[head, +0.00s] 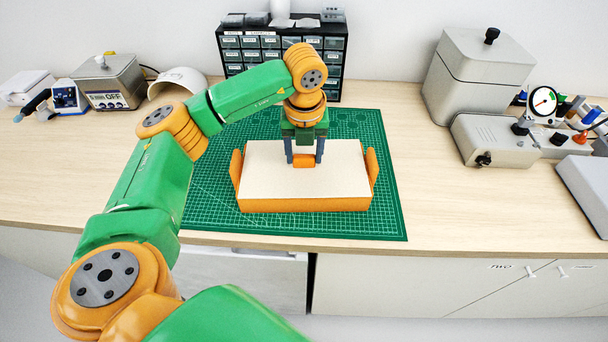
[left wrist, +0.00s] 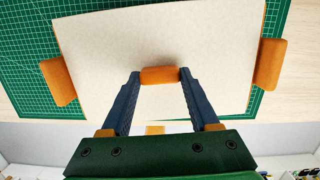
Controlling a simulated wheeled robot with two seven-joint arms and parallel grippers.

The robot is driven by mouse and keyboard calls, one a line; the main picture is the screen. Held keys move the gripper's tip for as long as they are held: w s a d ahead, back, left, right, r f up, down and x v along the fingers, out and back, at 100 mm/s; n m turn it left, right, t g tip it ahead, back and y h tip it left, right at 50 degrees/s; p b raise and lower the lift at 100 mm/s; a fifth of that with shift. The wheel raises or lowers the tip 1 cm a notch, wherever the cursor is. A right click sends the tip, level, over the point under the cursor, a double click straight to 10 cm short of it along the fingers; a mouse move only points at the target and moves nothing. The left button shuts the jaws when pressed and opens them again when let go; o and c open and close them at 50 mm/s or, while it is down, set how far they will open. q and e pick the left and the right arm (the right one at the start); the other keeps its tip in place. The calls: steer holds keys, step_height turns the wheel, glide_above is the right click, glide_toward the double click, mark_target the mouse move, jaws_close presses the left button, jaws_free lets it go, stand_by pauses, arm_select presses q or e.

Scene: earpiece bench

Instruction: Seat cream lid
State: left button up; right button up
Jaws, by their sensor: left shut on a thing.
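The cream lid (head: 270,180) is a flat rectangular plate with an orange knob (head: 304,161) at its middle. It lies over the orange box (head: 305,205), whose front wall and two side handles (head: 236,167) (head: 372,166) show. I cannot tell whether the lid rests fully down on the rim or sits slightly above it. My left gripper (head: 304,158) points down with its dark fingers on either side of the knob, shut on it. In the left wrist view the fingers clasp the knob (left wrist: 159,75) on the lid (left wrist: 110,60). The box interior is hidden. My right gripper is out of view.
The box stands on a green cutting mat (head: 370,225) on a wooden bench (head: 440,205). A drawer cabinet (head: 335,72) stands behind. Bare bench lies on both sides of the mat.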

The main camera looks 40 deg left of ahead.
arm_select(q)
steer(key=shift+s+f, duration=0.1)
steer(key=o, duration=1.4)
steer(key=shift+o, duration=0.2)
